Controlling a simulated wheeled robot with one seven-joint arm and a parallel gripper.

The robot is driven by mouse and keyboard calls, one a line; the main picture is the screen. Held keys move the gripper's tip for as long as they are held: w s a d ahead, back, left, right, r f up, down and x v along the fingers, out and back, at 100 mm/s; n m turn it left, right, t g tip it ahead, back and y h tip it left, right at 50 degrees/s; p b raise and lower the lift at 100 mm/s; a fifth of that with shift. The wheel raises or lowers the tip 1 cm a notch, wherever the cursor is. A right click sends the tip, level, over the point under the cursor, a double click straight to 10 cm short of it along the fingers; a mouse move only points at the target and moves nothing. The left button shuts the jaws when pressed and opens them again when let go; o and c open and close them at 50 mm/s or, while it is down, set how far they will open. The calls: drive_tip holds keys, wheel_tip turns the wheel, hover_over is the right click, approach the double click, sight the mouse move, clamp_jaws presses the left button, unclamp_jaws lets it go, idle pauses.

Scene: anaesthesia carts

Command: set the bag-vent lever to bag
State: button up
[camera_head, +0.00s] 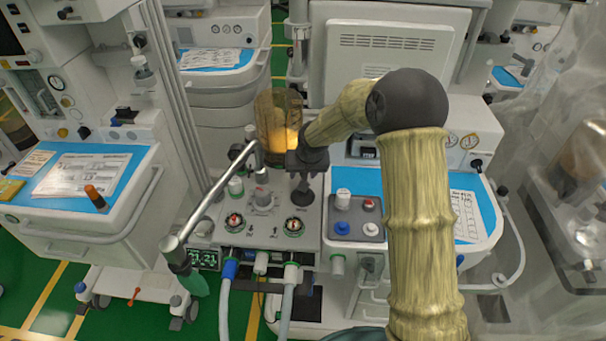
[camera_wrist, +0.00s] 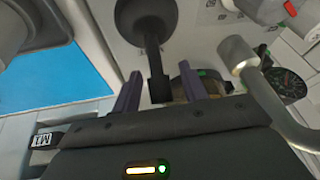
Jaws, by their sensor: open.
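The bag-vent lever appears to be the black lever (camera_wrist: 147,22) in the wrist view, with a broad rounded end and a thin dark stem. My gripper (camera_wrist: 159,72) is open, its two purple fingers on either side of the stem as seen from the wrist. I cannot tell whether a finger touches it, and the stem's lower end is hidden by my gripper. In the head view my dark gripper (camera_head: 306,160) hangs over the absorber block, pointing down. The lever's setting and its labels are not readable.
The grey absorber block (camera_head: 265,238) carries gauges and a knob, with hoses below. A metal bag arm (camera_head: 215,197) reaches left with a green bag (camera_head: 196,285); it also passes close to my right finger in the wrist view (camera_wrist: 265,100). An amber canister (camera_head: 278,120) stands behind.

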drive_tip(key=shift+w+a+f, duration=0.1)
drive_tip(key=shift+w+f, duration=0.15)
drive_tip(key=shift+f, duration=0.4)
clamp_jaws()
